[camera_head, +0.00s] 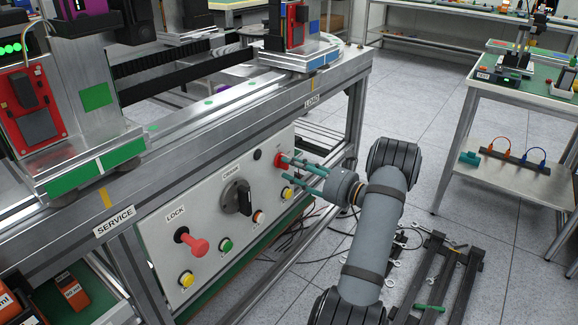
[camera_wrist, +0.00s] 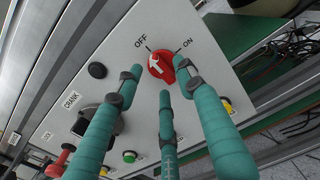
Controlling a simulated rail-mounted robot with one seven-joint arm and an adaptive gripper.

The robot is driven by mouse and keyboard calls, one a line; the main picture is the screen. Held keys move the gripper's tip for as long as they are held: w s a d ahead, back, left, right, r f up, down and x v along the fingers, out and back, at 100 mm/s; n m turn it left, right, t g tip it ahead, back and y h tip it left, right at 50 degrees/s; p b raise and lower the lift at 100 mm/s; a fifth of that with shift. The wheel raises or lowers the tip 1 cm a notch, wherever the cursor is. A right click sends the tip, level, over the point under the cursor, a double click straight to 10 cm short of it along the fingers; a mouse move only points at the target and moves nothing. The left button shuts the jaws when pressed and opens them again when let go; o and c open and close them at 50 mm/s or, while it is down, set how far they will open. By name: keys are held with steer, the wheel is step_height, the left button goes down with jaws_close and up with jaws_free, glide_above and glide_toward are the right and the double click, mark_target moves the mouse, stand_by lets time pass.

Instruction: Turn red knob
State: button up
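The red knob (camera_head: 279,160) is on the sloped white control panel, at its right end in the head view. In the wrist view the red knob (camera_wrist: 161,66) is round with a white arrow, which points up-left, roughly toward the OFF label; ON is to its right. My gripper (camera_head: 289,169) has teal fingers reaching to the knob from the right. In the wrist view my gripper (camera_wrist: 160,79) is open, with fingertips spread left, right and below the knob. The right fingertip overlaps the knob's edge in the picture; I cannot tell whether it touches.
The panel also carries a black CRANK knob (camera_head: 238,197), a red LOCK lever (camera_head: 193,242), and green and yellow buttons, such as the green one (camera_head: 225,244). A black round button (camera_wrist: 97,70) sits left of the red knob. A metal frame rail (camera_head: 235,117) runs above the panel.

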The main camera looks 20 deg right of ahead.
steer(key=v, duration=1)
steer(key=shift+w, duration=0.1)
steer(key=x, duration=1.2)
